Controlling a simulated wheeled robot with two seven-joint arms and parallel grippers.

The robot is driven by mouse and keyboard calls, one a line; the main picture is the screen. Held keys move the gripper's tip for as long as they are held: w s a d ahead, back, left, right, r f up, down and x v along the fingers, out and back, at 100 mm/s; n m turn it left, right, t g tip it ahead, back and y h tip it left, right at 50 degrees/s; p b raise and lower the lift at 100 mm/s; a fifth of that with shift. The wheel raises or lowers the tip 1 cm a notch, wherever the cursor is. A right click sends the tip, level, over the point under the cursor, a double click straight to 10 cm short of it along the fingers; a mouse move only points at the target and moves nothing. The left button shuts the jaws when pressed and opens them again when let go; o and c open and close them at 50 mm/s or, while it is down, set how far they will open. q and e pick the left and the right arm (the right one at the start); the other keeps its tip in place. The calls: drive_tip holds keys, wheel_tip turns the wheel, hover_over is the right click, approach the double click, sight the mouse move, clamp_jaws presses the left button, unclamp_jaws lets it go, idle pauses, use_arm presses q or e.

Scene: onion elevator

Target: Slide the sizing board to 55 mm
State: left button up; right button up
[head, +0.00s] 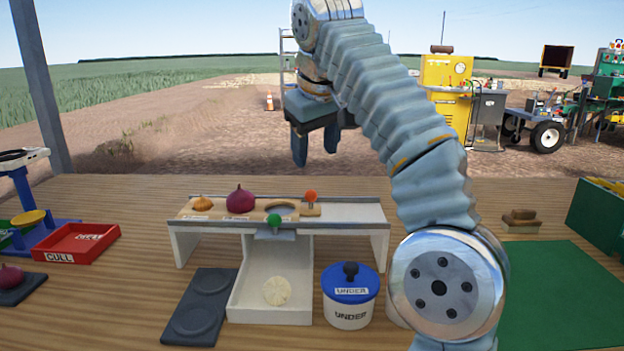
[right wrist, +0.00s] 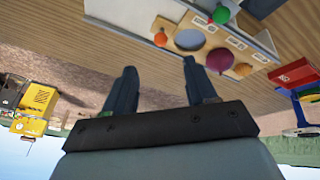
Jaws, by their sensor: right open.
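The sizing board (head: 222,212) is a tan wooden slide in a white stand (head: 345,228). A round hole shows near its right part, and small labels run along its front, too small to read. An orange-red knob (head: 310,196) stands at its right end and a green knob (head: 273,219) sits on the stand's front edge. A red onion (head: 240,201) and a small yellow onion (head: 202,204) rest on the board. My right gripper (head: 316,156) is open and empty, above and behind the stand. The board also shows in the right wrist view (right wrist: 212,40), beyond the fingers (right wrist: 160,67). My left gripper is out of view.
A white chute (head: 270,308) holding a pale onion lies below the stand. A blue-lidded UNDER tub (head: 350,312) stands right of it, and a dark two-ring tray (head: 200,310) left. A red CULL tray (head: 78,243) is farther left. My right arm hides part of the table's right side.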

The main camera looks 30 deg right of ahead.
sight(312, 192)
drive_tip(key=x, duration=1.1)
drive_tip(key=shift+a+f, duration=0.1)
drive_tip(key=shift+f, duration=0.15)
drive_tip(key=shift+c, duration=0.3)
clamp_jaws()
drive_tip(key=shift+s+d, duration=0.7)
drive_tip(key=shift+d, duration=0.45)
drive_tip(key=shift+s+d, duration=0.7)
drive_tip(key=shift+d, duration=0.5)
drive_tip(key=shift+s+d, duration=0.7)
drive_tip(key=shift+d, duration=0.45)
drive_tip(key=shift+o, duration=0.4)
unclamp_jaws()
drive_tip(key=shift+r, duration=3)
